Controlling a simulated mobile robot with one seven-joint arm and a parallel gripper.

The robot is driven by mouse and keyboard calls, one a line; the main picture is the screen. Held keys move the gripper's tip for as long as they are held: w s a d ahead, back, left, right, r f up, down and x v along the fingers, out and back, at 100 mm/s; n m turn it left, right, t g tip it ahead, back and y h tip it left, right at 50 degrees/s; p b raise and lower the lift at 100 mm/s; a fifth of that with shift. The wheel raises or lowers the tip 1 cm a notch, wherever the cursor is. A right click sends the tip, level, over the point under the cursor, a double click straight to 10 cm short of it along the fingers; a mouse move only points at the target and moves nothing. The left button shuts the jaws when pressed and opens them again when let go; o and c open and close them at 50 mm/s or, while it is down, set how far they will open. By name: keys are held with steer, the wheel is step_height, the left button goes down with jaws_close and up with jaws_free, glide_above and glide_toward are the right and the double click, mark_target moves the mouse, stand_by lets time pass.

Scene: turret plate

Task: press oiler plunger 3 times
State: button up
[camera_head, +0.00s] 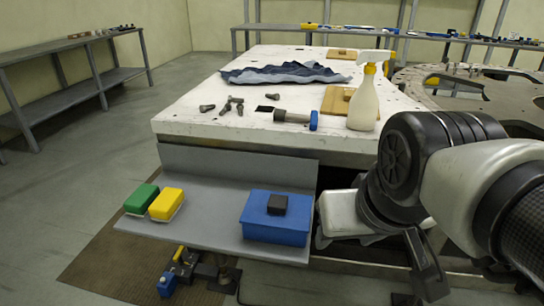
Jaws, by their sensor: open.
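I cannot tell for sure which thing is the oiler. A blue box (262,229) with a small black block (277,204) on top sits at the right part of the grey shelf. A small blue part (166,285) and a yellow-and-black part (184,262) show below the shelf, partly hidden by it. No plunger stands out clearly. My arm comes in from the right, and my gripper (425,268) hangs at the lower right as a dark, partly seen finger shape. It is open and apart from the blue box; its far side is hidden.
The grey shelf (205,209) also holds a green and a yellow block (167,204). On the white plate (185,110) stand a spray bottle (363,105), a blue cloth (285,73), a blue-and-dark tool (297,118) and loose bolts (228,106).

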jaws_close()
stand_by(1.7)
